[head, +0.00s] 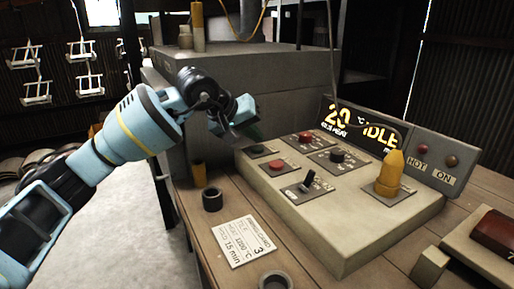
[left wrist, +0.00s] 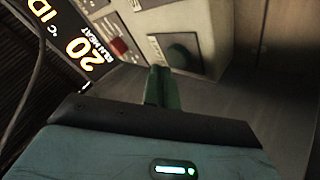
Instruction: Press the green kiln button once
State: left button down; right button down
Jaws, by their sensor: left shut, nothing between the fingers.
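The green button (left wrist: 181,55) shows in the left wrist view as a dark green round cap on a square plate. In the head view the same button (head: 255,149) looks dark, at the far left corner of the grey control panel (head: 345,245). My left gripper (head: 252,132) is shut and empty, just above and behind that button. In the left wrist view its closed fingertips (left wrist: 158,70) appear beside the button's plate, seemingly apart from the button. The display (head: 358,128) reads 20 °C and IDLE. My right gripper is not in view.
The panel also carries red buttons (head: 276,167), a black knob (head: 337,156), a toggle switch (head: 307,181) and a yellow cone-shaped part (head: 390,175). A label card (head: 243,242) and a dark ring (head: 212,199) lie on the wooden table left of it.

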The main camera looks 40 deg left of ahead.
aim_at(254, 149)
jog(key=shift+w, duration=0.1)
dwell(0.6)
pick_arm(q)
jog(key=shift+f, duration=0.1)
jog(key=shift+f, duration=0.35)
